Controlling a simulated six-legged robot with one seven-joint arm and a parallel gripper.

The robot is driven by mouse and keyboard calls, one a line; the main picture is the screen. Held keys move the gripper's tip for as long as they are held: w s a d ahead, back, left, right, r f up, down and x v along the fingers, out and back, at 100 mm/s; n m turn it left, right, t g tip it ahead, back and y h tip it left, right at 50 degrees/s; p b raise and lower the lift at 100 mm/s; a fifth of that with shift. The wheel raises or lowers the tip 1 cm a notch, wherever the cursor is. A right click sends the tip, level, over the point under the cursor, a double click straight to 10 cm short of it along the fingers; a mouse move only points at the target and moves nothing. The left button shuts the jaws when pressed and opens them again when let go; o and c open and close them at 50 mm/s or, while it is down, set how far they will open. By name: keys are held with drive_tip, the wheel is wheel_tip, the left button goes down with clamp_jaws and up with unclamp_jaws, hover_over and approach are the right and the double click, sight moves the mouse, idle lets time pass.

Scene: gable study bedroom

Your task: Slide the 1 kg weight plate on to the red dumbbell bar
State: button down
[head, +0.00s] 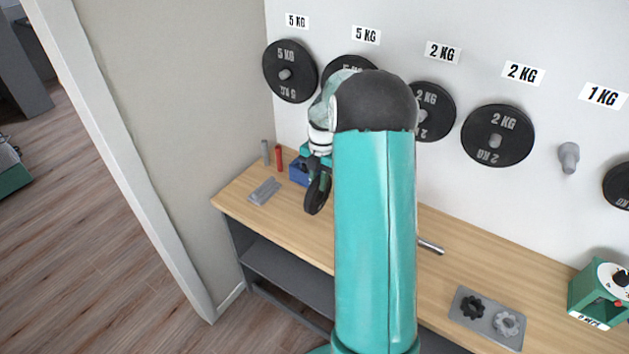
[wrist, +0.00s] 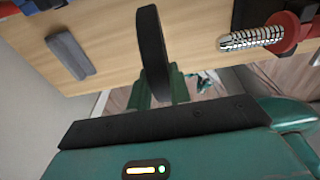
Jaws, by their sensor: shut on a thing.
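My gripper (head: 319,163) is shut on a black weight plate (head: 317,194), held on edge above the bench, left of my arm in the head view. The wrist view shows the plate (wrist: 152,55) nearly edge-on, upright, in the middle. Its weight marking is not visible. To its right in the wrist view lies a red bar with a silver knurled section (wrist: 252,38), apart from the plate. My arm hides much of the bench in the head view; a silver rod end (head: 431,247) shows right of it, but I cannot tell whether it belongs to that bar.
A grey block (head: 264,191) lies on the wooden bench (head: 240,184), near a blue block (head: 298,171) and red and grey upright pieces (head: 278,157). Labelled plates hang on wall pegs; one 1 KG peg (head: 569,157) is bare. A grey tray (head: 486,318) and green device (head: 594,298) stand right.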

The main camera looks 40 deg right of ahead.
drive_tip(key=shift+s+d, duration=0.1)
drive_tip(key=shift+s+d, duration=0.3)
drive_tip(key=shift+s, duration=0.6)
drive_tip(key=shift+s+d, duration=0.3)
drive_tip(key=shift+s, duration=0.6)
drive_tip(key=shift+s+d, duration=0.3)
drive_tip(key=shift+s, duration=0.6)
drive_tip(key=shift+s+d, duration=0.5)
drive_tip(key=shift+s, duration=0.9)
drive_tip(key=shift+s+d, duration=0.5)
drive_tip(key=shift+s, duration=0.9)
drive_tip(key=shift+s+d, duration=0.5)
drive_tip(key=shift+s, duration=0.9)
drive_tip(key=c, duration=1.2)
unclamp_jaws()
drive_tip(key=shift+r, duration=0.1)
wheel_tip(320, 180, up, 14)
drive_tip(key=d, duration=0.1)
drive_tip(key=shift+w+d, duration=0.15)
drive_tip(key=shift+w, duration=0.05)
